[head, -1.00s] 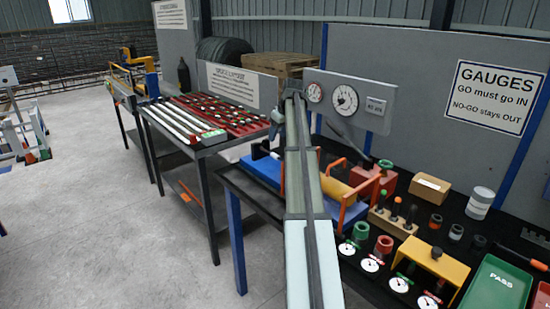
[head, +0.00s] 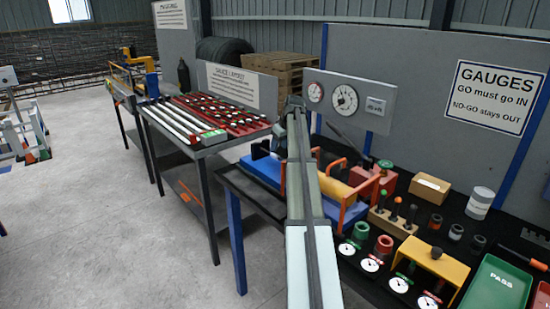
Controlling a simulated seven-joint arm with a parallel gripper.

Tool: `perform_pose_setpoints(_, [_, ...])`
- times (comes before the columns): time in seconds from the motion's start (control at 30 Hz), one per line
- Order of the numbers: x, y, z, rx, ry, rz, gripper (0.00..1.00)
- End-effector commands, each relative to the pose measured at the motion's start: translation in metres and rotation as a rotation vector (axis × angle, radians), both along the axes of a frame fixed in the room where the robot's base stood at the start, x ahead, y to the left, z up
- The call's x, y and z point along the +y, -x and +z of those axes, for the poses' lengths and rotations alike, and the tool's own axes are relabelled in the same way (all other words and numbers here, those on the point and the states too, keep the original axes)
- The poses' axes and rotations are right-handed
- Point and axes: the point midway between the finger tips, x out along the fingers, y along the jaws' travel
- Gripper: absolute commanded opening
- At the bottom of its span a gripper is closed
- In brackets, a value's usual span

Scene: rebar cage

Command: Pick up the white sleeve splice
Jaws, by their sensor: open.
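I cannot pick out a white sleeve splice for certain. Several long white bars (head: 172,122) lie on the left bench, and small pale pieces sit among the red racks (head: 232,113) beside them; they are too small to tell apart. My arm reaches forward from the bottom middle. My gripper (head: 279,137) is at its far end, dark and small, between the left bench and the gauge bench. It is open, and its fingers are mostly hidden by the arm. I see nothing held in it.
The gauge bench at the right holds a blue-based press with a yellow cylinder (head: 341,190), dial gauges (head: 399,284), a yellow bracket (head: 436,265), a white-topped can (head: 480,202) and a green PASS tray (head: 497,285). A gauge panel (head: 349,100) stands behind.

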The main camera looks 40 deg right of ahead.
Motion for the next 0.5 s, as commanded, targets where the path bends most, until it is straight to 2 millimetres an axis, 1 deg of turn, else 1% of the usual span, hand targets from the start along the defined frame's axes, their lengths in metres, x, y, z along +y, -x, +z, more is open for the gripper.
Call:
perform_pose_setpoints(0.17, [0.002, -0.005, -0.014, 0.001, 0.000, 0.000, 0.54])
perform_pose_setpoints(0.4, [0.003, -0.017, -0.042, 0.001, 0.000, 0.000, 0.54])
perform_pose_setpoints(0.5, [0.003, -0.019, -0.046, 0.000, 0.000, 0.000, 0.54])
